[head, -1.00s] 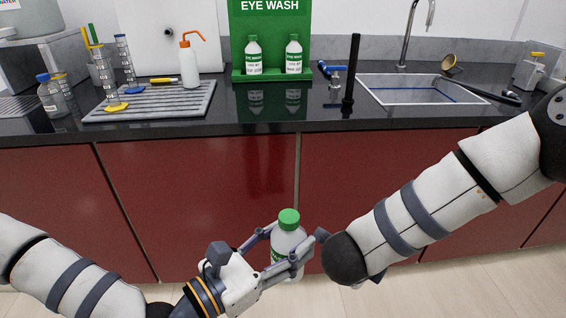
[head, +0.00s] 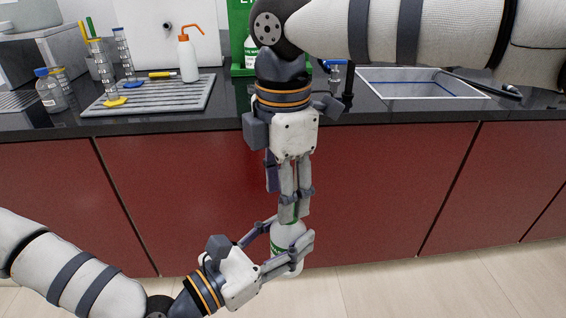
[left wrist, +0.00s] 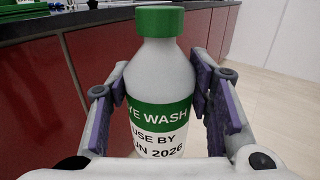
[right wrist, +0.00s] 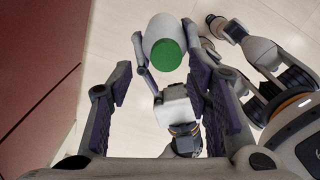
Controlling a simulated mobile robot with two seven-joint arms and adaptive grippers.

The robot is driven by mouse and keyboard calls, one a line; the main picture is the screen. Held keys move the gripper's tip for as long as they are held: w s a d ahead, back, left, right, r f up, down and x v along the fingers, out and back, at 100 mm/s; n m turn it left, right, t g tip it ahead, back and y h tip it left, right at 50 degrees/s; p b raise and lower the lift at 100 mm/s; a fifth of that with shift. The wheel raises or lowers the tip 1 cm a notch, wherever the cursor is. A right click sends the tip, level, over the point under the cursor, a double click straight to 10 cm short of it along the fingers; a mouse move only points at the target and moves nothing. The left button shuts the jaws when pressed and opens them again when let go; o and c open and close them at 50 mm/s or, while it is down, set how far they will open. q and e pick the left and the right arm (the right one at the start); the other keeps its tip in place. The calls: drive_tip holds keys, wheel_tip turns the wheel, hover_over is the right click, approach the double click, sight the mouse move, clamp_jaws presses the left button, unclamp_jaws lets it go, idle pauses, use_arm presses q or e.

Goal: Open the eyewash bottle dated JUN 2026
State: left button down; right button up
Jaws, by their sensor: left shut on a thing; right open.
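The white eyewash bottle (head: 287,234) is upright in my left gripper (head: 291,243), in front of the red cabinets. The left wrist view shows its green cap (left wrist: 157,20) on its neck and the label (left wrist: 158,130), reading "USE BY" and "UN 2026", its left edge turned away. My left gripper is shut around the bottle's body. My right gripper (head: 291,214) points down over the bottle, open and empty. In the head view its fingers hide the cap. In the right wrist view the cap (right wrist: 170,56) lies beyond the open fingers, toward the top of the picture.
A green eyewash stand (head: 238,40) on the black counter (head: 190,118) is largely hidden behind my right arm; part of another bottle (head: 250,52) shows there. A drying rack (head: 150,100) with an orange-tipped wash bottle (head: 188,60) stands left, a sink (head: 420,85) right. The floor (head: 420,285) is clear.

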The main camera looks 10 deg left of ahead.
drive_tip(key=shift+f, duration=1.15)
clamp_jaws()
drive_tip(key=n, duration=1.2)
drive_tip(key=shift+s+d, duration=0.15)
drive_tip(key=shift+d, duration=0.05)
drive_tip(key=n, duration=0.4)
drive_tip(key=shift+d, duration=0.1)
drive_tip(key=n, duration=0.7)
drive_tip(key=shift+d+r, duration=0.1)
drive_tip(key=shift+d, duration=0.05)
drive_tip(key=n, duration=1)
drive_tip(key=shift+w+d+n, duration=0.1)
drive_tip(key=shift+w+n, duration=0.2)
drive_tip(key=shift+n, duration=0.1)
drive_tip(key=n, duration=0.3)
drive_tip(key=shift+n, duration=0.3)
drive_tip(key=n, duration=0.5)
drive_tip(key=shift+w+n, duration=0.2)
drive_tip(key=shift+n, duration=0.1)
drive_tip(key=shift+r, duration=0.15)
